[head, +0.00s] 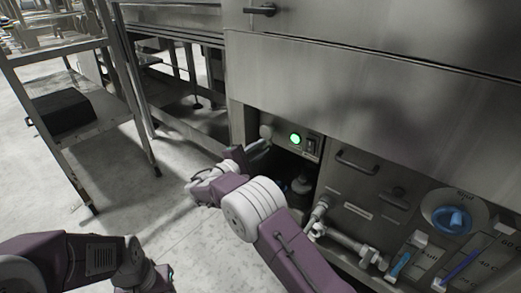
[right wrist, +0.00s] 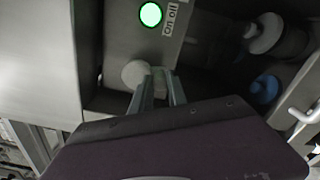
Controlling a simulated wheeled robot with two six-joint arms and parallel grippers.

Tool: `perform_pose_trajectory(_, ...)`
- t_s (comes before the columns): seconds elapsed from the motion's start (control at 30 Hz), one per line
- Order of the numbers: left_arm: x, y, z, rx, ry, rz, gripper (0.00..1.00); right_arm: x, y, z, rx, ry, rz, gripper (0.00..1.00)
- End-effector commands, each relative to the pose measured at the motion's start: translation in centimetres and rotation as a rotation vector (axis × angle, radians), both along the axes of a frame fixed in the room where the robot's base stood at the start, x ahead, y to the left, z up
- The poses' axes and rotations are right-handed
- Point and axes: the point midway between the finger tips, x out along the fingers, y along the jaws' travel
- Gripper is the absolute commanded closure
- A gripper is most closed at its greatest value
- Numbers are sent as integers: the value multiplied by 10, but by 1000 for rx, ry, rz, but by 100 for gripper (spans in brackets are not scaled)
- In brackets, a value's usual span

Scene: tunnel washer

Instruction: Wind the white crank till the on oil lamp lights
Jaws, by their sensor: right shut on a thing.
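The on oil lamp (head: 295,139) glows green on a grey panel low on the washer. It is also bright green in the right wrist view (right wrist: 150,14), beside a label reading "On oil". The white crank's pale round end (head: 266,131) shows just left of the lamp, and also in the right wrist view (right wrist: 135,73). My right gripper (head: 259,146) is at the crank; its fingers (right wrist: 161,75) are shut on it, with the gripped part largely hidden. My left arm is at the lower left; its fingers are not visible.
Below, an open recess holds dark parts. To the right are a drawer handle (head: 357,163), pipework (head: 345,240) and a blue knob (head: 453,220). A metal shelf rack (head: 100,125) stands left, with clear floor between.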

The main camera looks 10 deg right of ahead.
Motion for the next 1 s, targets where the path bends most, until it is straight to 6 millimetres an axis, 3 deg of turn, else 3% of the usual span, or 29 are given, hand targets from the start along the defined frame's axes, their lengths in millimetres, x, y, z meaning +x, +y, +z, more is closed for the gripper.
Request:
perform_pose_trajectory(0.27, 0, 0, 0, 0, 0, 0, 59, 0, 1, -1, 1, 3, 3, 100)
perform_pose_trajectory(0.3, 0, 0, 0, 0, 0, 0, 59, 0, 1, -1, 0, 3, 4, 77)
perform_pose_trajectory(0.37, 0, 0, 0, 0, 0, 0, 59, 0, 1, -1, 0, 2, 3, 61)
perform_pose_trajectory(0.4, 0, 0, 0, 0, 0, 0, 59, 0, 1, -1, 0, 2, 3, 59)
perform_pose_trajectory(0.73, 0, 0, 6, 0, 0, 0, 59, -3, 5, 2, -1, 3, 3, 59)
perform_pose_trajectory(1.0, 0, 0, 43, 0, 0, 0, 59, -38, 51, 6, -3, 5, 6, 59)
